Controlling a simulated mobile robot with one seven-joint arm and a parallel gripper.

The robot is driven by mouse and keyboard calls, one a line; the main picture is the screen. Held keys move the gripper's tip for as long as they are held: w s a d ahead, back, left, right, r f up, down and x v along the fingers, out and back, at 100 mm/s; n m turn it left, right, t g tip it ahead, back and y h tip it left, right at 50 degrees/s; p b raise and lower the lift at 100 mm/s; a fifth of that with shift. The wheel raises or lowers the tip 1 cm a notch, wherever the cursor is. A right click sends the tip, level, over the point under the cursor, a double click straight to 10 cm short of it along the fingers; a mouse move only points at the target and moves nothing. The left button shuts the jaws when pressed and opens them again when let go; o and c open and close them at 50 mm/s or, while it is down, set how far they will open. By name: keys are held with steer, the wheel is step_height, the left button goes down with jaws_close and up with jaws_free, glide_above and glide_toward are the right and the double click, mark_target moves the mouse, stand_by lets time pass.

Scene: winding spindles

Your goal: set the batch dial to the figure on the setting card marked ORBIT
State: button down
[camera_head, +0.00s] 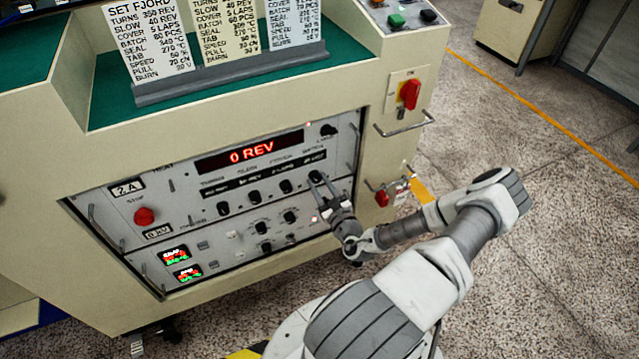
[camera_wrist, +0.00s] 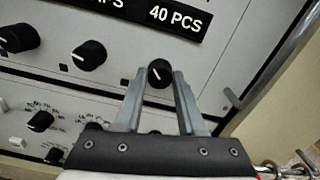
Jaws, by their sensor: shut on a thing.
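In the wrist view my gripper (camera_wrist: 159,75) is shut on a black knob, the batch dial (camera_wrist: 158,74), with one finger on each side. A white pointer line shows on its face. The label above it reads 40 PCS (camera_wrist: 176,17). In the head view my gripper (camera_head: 321,184) is at the right end of the knob row, where its fingers partly cover the dial (camera_head: 316,176). Three setting cards stand in a rack above. The left one (camera_head: 152,40) is headed SET FJORD. The headings of the middle card (camera_head: 226,32) and right card (camera_head: 294,20) are cut off, so ORBIT is not readable.
A red display (camera_head: 251,152) reads 0 REV. Other black knobs (camera_wrist: 89,55) sit left of and below the dial. A metal handle (camera_wrist: 275,60) stands to its right. A red stop button (camera_head: 144,216) and a red rotary switch (camera_head: 410,94) are on the machine.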

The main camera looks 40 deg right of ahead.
steer(key=shift+r, duration=0.1)
steer(key=m+p, duration=0.3)
steer(key=shift+r, duration=0.15)
steer(key=m+p, duration=0.2)
steer(key=m, duration=0.3)
steer(key=shift+p, duration=0.3)
steer(key=m, duration=0.4)
steer(key=shift+f+m+p, duration=0.2)
steer(key=shift+m+p, duration=0.2)
steer(key=m, duration=0.4)
steer(key=shift+m, duration=0.4)
steer(key=c, duration=0.5)
jaws_free()
